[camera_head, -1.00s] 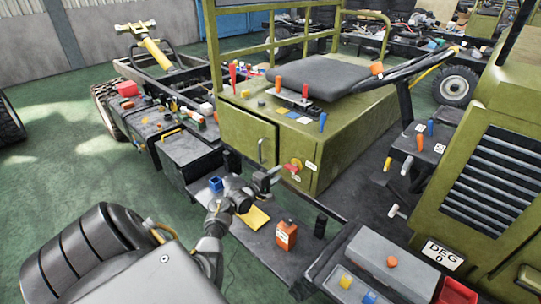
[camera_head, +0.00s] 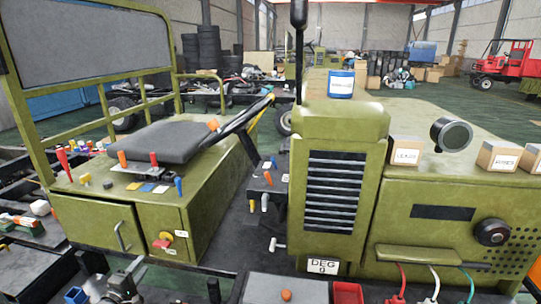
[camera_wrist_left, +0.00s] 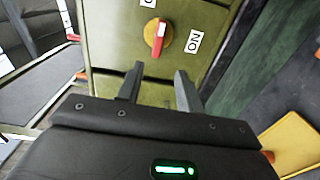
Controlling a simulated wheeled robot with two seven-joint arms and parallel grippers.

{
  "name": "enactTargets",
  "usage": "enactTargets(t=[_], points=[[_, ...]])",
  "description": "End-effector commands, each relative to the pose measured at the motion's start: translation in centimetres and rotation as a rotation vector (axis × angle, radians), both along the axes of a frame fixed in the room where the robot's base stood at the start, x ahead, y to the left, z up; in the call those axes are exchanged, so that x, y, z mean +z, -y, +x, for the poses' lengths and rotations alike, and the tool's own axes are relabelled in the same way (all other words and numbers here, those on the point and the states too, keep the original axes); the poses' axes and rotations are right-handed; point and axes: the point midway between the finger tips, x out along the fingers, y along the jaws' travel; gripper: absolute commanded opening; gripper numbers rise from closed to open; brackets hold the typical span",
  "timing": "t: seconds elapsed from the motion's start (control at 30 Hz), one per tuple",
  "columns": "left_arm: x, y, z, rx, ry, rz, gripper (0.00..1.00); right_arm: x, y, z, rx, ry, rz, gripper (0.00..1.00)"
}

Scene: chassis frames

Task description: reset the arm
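My left gripper (camera_head: 132,266) is low at the left of the head view, with its arm cut off by the bottom edge. In the left wrist view its two dark fingers (camera_wrist_left: 158,86) stand apart with nothing between them. Just beyond them is a red switch handle (camera_wrist_left: 158,33) on a yellow disc, with an "ON" label at its right. In the head view this red and yellow switch (camera_head: 163,241) is on the green cabinet front, up and right of the gripper. The fingers appear clear of it. My right gripper is not in view.
A green seat box with a black seat (camera_head: 170,142) stands beyond the left gripper. A green hood with a black grille (camera_head: 336,190) is at the centre. A blue can (camera_head: 341,84) and cardboard boxes (camera_head: 498,156) stand on the hood. A yellow pad (camera_wrist_left: 292,143) lies right of the gripper.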

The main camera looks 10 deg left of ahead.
Motion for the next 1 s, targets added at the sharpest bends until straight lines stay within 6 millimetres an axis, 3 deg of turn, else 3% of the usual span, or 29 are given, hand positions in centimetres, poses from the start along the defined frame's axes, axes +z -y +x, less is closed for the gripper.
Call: enactTargets(t=[0.17, 0.27, 0.4, 0.6, 1.0], points=[[-3.4, 3.4, -2.1, -0.049, -0.226, 0.332, 0.36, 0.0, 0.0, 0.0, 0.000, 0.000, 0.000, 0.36], [-6.1, 7.4, -5.4, -0.137, -0.438, 0.667, 0.36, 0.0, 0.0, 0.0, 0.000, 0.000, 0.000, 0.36], [-8.0, 14.6, -12.7, -0.356, -0.699, 1.079, 0.36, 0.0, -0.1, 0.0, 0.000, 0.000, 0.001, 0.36], [-7.5, 21.2, -21.0, -0.639, -0.852, 1.319, 0.36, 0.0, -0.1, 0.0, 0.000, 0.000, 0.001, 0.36], [-5.0, 27.9, -31.1, -1.028, -0.907, 1.434, 0.36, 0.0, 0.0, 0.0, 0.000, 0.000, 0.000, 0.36]])
